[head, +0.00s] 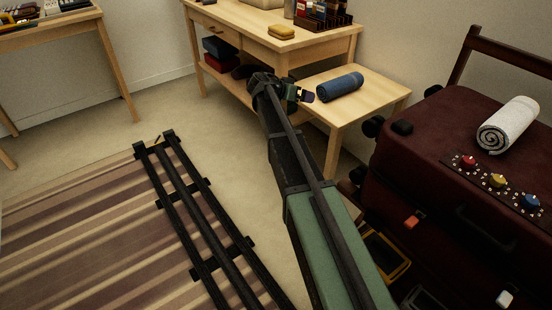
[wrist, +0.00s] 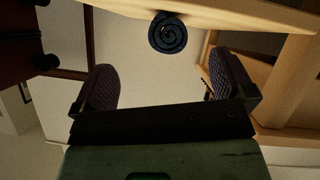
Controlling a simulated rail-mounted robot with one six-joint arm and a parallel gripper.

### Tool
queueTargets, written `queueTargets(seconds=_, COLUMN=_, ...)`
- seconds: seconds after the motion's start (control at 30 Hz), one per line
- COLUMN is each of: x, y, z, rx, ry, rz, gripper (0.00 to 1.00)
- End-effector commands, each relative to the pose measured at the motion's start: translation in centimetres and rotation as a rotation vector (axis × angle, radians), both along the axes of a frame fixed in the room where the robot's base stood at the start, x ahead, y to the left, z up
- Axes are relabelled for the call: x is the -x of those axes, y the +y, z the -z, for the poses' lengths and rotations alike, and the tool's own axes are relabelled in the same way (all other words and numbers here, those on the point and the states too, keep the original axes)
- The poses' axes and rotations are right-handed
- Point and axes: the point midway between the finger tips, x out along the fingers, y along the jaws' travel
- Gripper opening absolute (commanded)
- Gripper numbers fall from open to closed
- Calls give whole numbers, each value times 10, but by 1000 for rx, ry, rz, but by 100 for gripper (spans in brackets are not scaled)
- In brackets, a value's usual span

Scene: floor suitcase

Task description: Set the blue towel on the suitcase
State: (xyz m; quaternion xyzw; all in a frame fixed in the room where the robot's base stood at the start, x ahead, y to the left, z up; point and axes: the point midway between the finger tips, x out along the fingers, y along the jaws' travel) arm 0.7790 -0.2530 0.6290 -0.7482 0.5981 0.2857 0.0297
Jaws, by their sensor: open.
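The blue towel (head: 340,87) is rolled up and lies on the low wooden side table. In the wrist view its spiral end (wrist: 168,33) faces me, beyond the gap between my fingers. My gripper (head: 305,94) is just left of the towel, near the side table's left edge. It also shows in the wrist view (wrist: 165,82), with its two dark pads wide apart and nothing between them. The dark red suitcase (head: 430,145) is at the right; part of it shows at the upper left of the wrist view (wrist: 18,38).
A rolled white towel (head: 508,122) lies on the suitcase, near a panel with red, yellow and blue knobs (head: 499,181). The side table (head: 385,93) adjoins a taller wooden desk (head: 335,45) with a yellow item (head: 281,32). A black rail (head: 205,215) crosses the striped rug (head: 75,225).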

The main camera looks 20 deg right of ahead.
Motion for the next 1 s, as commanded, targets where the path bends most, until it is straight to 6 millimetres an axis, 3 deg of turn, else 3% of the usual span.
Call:
queueTargets(seconds=0.03, x=39, y=22, z=12, rx=-75, ry=69, rz=-37, gripper=100)
queueTargets(seconds=0.07, x=62, y=39, z=23, rx=-139, ry=130, rz=-75, gripper=100)
queueTargets(seconds=0.2, x=186, y=135, z=69, rx=-494, ry=445, rz=-380, gripper=100)
queueTargets(seconds=0.3, x=262, y=196, z=86, rx=-705, ry=608, rz=-656, gripper=100)
queueTargets(seconds=0.4, x=309, y=236, z=92, rx=-833, ry=692, rz=-872, gripper=100)
queueTargets(seconds=0.5, x=324, y=252, z=92, rx=-884, ry=720, rz=-971, gripper=100)
queueTargets(seconds=0.83, x=321, y=253, z=92, rx=-887, ry=721, rz=-979, gripper=100)
queueTargets(seconds=0.93, x=321, y=247, z=85, rx=-891, ry=714, rz=-964, gripper=100)
queueTargets(seconds=1.0, x=320, y=232, z=72, rx=-901, ry=695, rz=-932, gripper=100)
